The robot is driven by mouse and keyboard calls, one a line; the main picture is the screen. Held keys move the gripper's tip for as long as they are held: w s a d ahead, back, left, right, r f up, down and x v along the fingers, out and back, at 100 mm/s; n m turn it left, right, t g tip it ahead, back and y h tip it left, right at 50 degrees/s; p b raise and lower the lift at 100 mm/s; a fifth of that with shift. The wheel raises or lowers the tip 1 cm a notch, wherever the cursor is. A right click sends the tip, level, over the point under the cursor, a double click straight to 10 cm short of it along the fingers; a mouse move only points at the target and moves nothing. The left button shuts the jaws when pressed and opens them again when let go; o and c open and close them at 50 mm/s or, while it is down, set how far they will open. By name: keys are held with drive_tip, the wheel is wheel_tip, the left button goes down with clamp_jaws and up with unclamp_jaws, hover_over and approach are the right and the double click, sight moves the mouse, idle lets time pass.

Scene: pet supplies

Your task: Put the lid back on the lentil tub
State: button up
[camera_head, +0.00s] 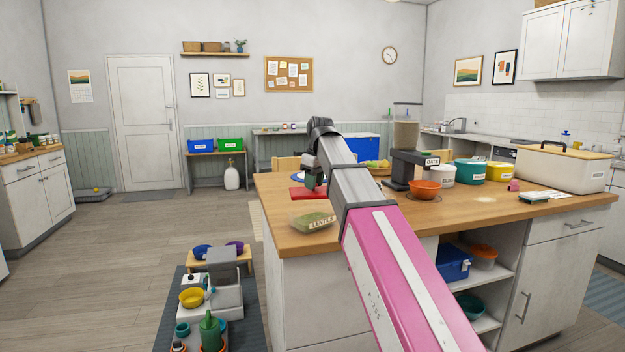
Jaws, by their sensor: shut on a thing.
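The lentil tub (313,222), clear-sided with a "LENTILS" label, stands near the left front corner of the wooden counter. Its top is uncovered and greenish-brown contents show. My gripper (313,183) points down behind the tub, as seen from here, and is shut on what looks like the flat red lid (303,194). The red lid is apart from the tub, beyond it and slightly left. The fingertips are small and partly hidden. I cannot tell whether the lid touches the counter.
Right of my arm on the counter (380,220) stand a food dispenser (407,150), an orange bowl (424,190), several labelled tubs and a large bin (560,168). A low stand (222,295) with pots is on the floor.

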drive_tip(key=shift+f, duration=2.5)
drive_tip(key=shift+f, duration=0.15)
drive_tip(key=o, duration=1.5)
drive_tip(key=shift+r, duration=3.5)
clamp_jaws()
